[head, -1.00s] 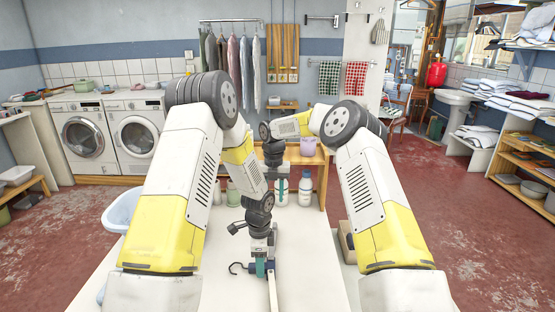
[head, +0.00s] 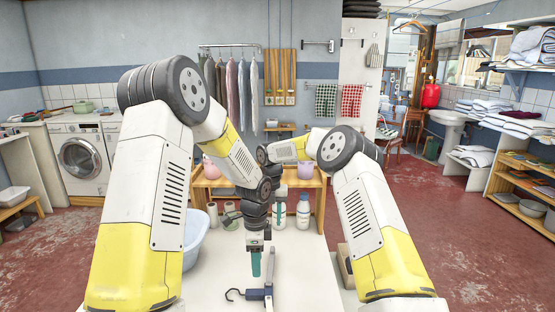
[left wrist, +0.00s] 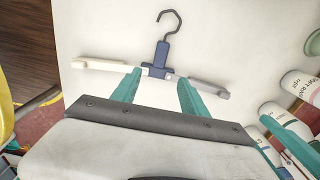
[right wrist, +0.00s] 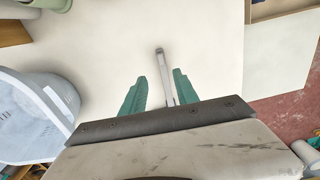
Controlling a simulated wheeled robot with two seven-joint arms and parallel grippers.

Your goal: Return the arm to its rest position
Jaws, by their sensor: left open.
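A clothes hanger with a dark hook, a blue centre block (head: 257,294) and pale arms lies on the white table (head: 315,285). In the left wrist view the whole hanger (left wrist: 158,58) shows flat on the table, just beyond the fingertips. My left gripper (head: 256,263) is open and empty, a little above the hanger and apart from it. Its teal fingers (left wrist: 157,85) are spread.
Washing machines stand at the far left, shelves with linen at the right. The front right of the table is clear.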

